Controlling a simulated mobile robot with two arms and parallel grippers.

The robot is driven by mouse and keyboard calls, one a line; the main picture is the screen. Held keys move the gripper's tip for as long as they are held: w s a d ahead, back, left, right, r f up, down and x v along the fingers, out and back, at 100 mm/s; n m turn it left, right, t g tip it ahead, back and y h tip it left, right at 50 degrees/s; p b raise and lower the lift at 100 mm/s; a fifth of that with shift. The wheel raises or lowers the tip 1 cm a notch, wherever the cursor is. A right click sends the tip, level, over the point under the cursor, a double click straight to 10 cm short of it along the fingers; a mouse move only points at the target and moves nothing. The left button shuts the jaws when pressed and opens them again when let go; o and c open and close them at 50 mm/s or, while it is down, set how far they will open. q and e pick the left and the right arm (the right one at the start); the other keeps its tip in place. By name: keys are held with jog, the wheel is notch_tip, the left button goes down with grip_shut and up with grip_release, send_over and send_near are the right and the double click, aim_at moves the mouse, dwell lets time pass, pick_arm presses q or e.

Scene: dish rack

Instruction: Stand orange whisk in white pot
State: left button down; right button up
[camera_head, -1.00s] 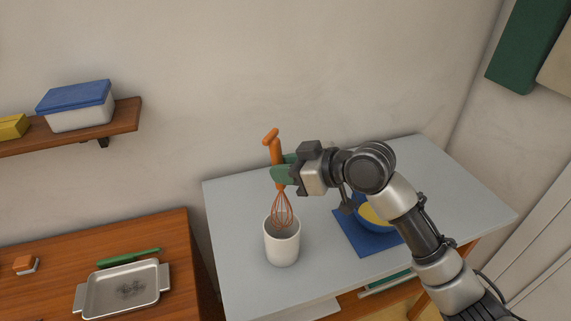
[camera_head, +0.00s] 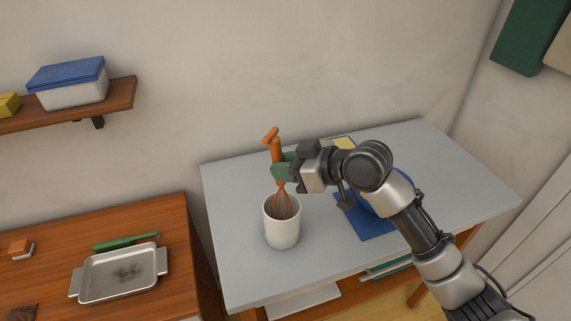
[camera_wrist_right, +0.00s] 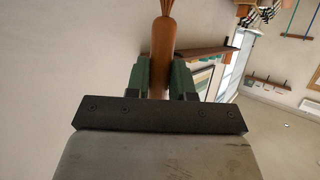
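The orange whisk (camera_head: 275,147) is upright in the head view, handle up and wires down. Its wire end reaches inside the mouth of the white pot (camera_head: 282,229), which stands upright on the grey table. The lower wires are hidden by the pot wall, so I cannot tell whether they touch the bottom. My right gripper (camera_head: 280,171), with green fingers, is shut on the whisk's handle just above the pot. The right wrist view shows the whisk handle (camera_wrist_right: 162,45) between the two fingers of the right gripper (camera_wrist_right: 161,78). My left gripper is not in view.
A metal tray (camera_head: 90,284) and a green-handled item (camera_head: 125,242) lie on the wooden counter. The grey table left of the pot is clear.

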jog(key=o, duration=0.5)
jog(key=b+v, duration=0.2)
jog(key=v, duration=0.9)
jog(key=shift+b, duration=0.35)
jog(key=shift+a+f, duration=0.1)
